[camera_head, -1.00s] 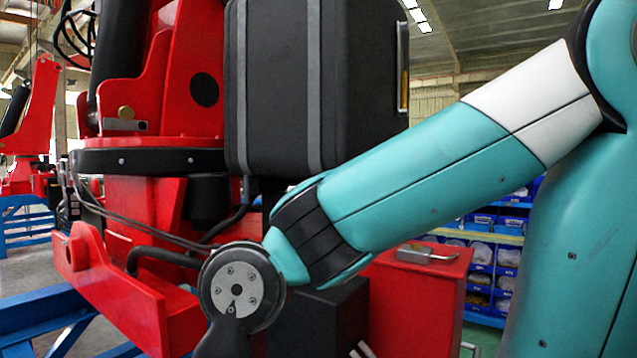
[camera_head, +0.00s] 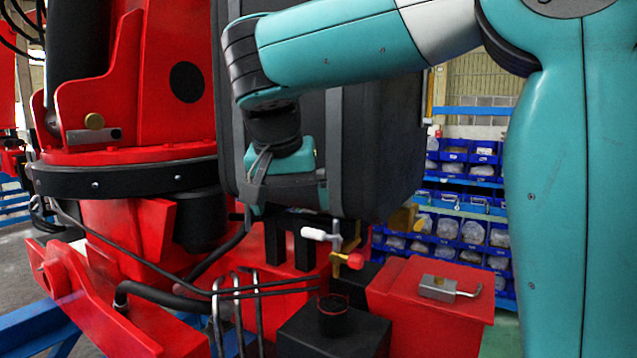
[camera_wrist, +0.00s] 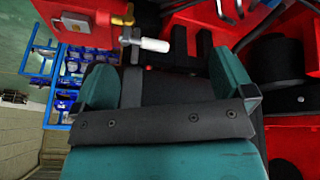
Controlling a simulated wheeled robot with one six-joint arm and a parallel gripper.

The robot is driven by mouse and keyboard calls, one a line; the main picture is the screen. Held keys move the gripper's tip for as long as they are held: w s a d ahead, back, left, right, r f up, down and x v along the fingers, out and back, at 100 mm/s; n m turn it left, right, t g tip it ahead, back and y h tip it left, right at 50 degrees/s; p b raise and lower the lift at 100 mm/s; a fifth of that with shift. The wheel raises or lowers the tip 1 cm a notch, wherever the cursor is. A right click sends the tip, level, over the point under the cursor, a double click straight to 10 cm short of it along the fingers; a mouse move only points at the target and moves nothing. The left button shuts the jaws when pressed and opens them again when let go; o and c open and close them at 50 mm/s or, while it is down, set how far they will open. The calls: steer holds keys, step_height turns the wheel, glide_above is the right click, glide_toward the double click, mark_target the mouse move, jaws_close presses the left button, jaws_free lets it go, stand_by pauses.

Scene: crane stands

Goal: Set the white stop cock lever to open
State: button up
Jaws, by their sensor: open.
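The white stop cock lever (camera_head: 318,234) sits on a brass valve (camera_head: 337,245) below the big black tank, at the centre of the head view. It lies roughly level and points left. In the wrist view the white lever (camera_wrist: 153,44) shows beyond my fingers, near the top centre. A red handle (camera_head: 350,260) is on the same fitting, just below right. My gripper (camera_head: 288,200) is in front of the tank, above and left of the lever, apart from it. In the wrist view its teal fingers (camera_wrist: 165,80) are spread wide with nothing between them.
The black tank (camera_head: 375,150) is right behind my gripper. Bent metal pipes (camera_head: 238,310) and black hoses are below left. A red box (camera_head: 430,315) with a metal latch (camera_head: 440,288) is at the lower right. Blue shelves of bins (camera_head: 470,230) are behind.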

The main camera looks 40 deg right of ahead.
step_height(320, 180, up, 8)
steer(key=d+m+p, duration=0.1)
steer(key=m+p, duration=0.2)
steer(key=m, duration=0.2)
steer(key=b, duration=0.4)
glide_toward(319, 235)
steer(key=shift+m+g, duration=0.3)
steer(key=shift+g, duration=0.1)
steer(key=x, duration=0.8)
steer(key=shift+w+d+f, duration=0.1)
steer(key=shift+w+f, duration=0.2)
steer(key=c, duration=0.9)
steer(key=shift+c, duration=0.2)
